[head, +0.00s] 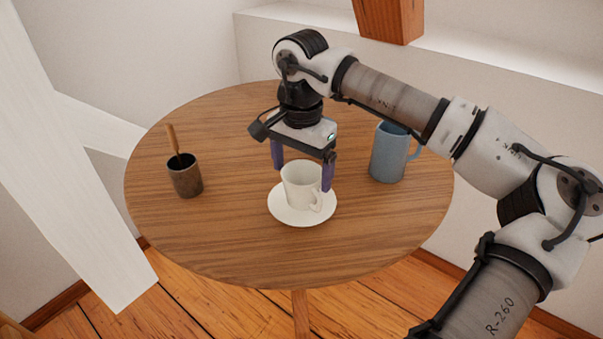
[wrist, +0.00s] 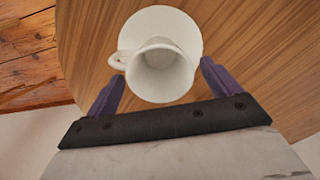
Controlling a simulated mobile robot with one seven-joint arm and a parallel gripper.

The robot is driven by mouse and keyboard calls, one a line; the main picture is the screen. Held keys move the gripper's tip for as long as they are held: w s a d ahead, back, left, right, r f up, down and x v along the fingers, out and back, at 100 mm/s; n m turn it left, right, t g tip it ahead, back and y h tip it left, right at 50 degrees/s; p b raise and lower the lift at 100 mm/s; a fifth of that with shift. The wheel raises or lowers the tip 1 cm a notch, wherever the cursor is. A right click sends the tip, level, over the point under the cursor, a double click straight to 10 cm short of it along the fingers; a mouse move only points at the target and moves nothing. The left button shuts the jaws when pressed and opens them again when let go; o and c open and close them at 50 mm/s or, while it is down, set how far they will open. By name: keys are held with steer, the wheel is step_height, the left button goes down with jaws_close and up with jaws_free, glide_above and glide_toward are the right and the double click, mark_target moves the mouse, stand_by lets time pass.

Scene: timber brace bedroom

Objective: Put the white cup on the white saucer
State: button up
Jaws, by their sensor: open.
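The white cup (head: 301,184) stands upright on the white saucer (head: 288,215) near the middle of the round wooden table. Its handle points to the lower right in the head view. In the wrist view the cup (wrist: 160,75) shows its open mouth, and the saucer (wrist: 190,32) shows beneath it. My gripper (head: 302,178) is open, with its purple fingers on either side of the cup. In the wrist view the gripper (wrist: 160,82) shows a gap between each finger and the cup wall. I cannot tell exactly how high the fingertips are.
A blue mug (head: 388,154) stands to the right of the saucer, close to my arm. A dark cup with a wooden-handled utensil (head: 185,176) stands at the left of the table (head: 230,250). The table's front is clear. A white slanted beam (head: 65,165) is at the left.

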step_height(320, 180, up, 10)
steer(key=shift+p, duration=0.45)
